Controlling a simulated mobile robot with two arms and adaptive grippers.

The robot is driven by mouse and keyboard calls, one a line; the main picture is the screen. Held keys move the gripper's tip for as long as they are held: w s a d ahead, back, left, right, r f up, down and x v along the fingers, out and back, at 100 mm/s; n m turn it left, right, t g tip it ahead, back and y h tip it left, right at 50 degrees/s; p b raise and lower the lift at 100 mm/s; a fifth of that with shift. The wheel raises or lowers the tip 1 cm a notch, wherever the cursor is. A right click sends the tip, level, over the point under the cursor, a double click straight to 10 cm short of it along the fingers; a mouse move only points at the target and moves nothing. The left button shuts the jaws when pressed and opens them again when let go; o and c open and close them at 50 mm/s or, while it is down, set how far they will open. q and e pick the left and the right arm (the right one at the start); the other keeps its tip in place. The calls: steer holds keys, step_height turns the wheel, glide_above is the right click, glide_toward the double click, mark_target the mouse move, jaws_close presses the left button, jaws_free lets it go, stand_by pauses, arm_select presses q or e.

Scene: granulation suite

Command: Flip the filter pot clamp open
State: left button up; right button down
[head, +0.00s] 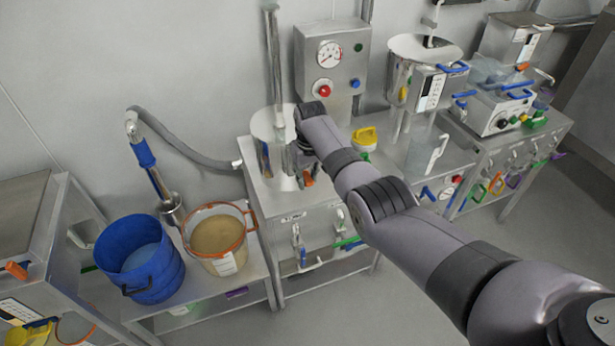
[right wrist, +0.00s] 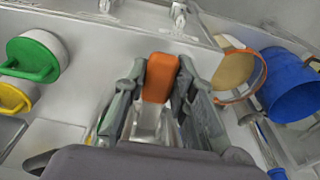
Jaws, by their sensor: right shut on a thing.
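The filter pot (head: 268,128) is a steel cylinder with a pale round top on the middle steel bench, partly hidden behind my right arm. An orange clamp lever (right wrist: 160,80) sits between the two grey fingers of my right gripper (right wrist: 160,92) in the right wrist view. The fingers are shut on it. In the head view a small orange bit of the lever (head: 308,180) shows just below the right gripper (head: 303,168), at the front right of the pot. The rest of the clamp is hidden. My left gripper is not in view.
A control box (head: 330,60) with a gauge stands behind the pot. A yellow-lidded container (head: 365,138) and a clear jug (head: 427,153) stand to the right. A blue bucket (head: 140,262) and an orange-rimmed pail (head: 218,238) stand on the lower left bench.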

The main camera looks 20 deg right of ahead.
mark_target(308, 178)
steer(key=shift+w+r+t, duration=0.3)
steer(key=shift+w+r, duration=0.35)
steer(key=shift+r, duration=0.15)
steer(key=c, duration=1.7)
jaws_free()
steer(key=o, duration=0.4)
steer(key=shift+w+f, duration=0.25)
steer(key=shift+f, duration=0.15)
steer(key=shift+s, duration=0.3)
steer(key=r, duration=0.4)
steer(key=s+r, duration=0.1)
steer(key=r, duration=0.7)
steer(key=shift+s, duration=0.3)
steer(key=shift+c, duration=0.3)
